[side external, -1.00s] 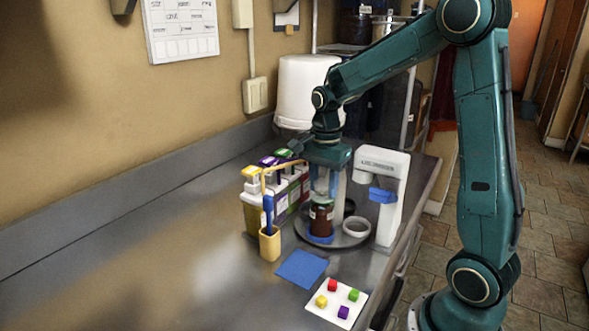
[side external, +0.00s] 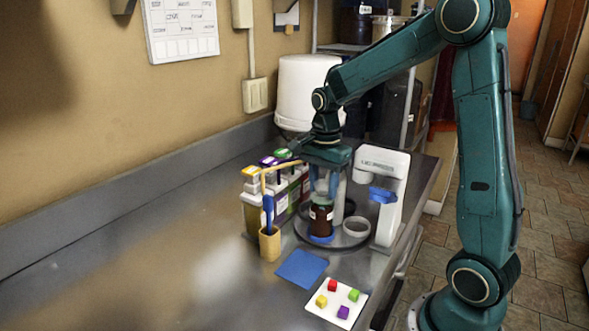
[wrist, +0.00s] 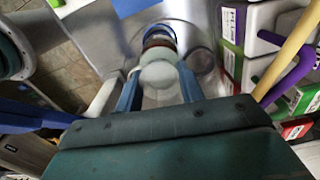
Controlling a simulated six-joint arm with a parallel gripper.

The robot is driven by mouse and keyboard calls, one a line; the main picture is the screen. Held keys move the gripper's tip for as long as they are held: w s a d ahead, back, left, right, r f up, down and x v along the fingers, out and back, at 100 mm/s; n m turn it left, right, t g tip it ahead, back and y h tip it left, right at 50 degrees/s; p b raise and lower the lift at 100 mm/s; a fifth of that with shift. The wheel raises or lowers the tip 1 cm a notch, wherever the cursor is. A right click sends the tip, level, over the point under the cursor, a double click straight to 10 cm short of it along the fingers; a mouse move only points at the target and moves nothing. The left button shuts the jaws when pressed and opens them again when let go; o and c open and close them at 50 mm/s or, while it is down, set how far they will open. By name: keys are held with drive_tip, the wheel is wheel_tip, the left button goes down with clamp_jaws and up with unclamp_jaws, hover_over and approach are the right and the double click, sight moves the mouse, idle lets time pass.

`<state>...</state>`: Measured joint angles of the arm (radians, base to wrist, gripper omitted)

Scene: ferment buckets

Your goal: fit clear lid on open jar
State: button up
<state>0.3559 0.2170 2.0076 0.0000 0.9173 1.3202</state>
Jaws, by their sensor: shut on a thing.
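The jar (side external: 321,221) is dark red-brown with a pale label and stands upright on a blue base on the round grey tray. My gripper (side external: 324,193) is directly above it, pointing down. In the wrist view my gripper (wrist: 159,88) has its two blue fingers shut on the clear lid (wrist: 160,76), a pale translucent disc. The jar (wrist: 158,43) shows just beyond the lid, partly covered by it. The lid is over or very close to the jar's mouth; whether it touches the rim I cannot tell.
A white ring (side external: 356,226) lies on the round tray (side external: 304,233) right of the jar. A white stand with a blue part (side external: 393,215) rises at the right. Coloured cartons (side external: 292,190) and a yellow cup (side external: 269,245) are left. A blue mat (side external: 301,268) lies in front.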

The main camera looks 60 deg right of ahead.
idle(0.8)
drive_tip(key=o, duration=1.5)
drive_tip(key=shift+r, duration=3.95)
clamp_jaws()
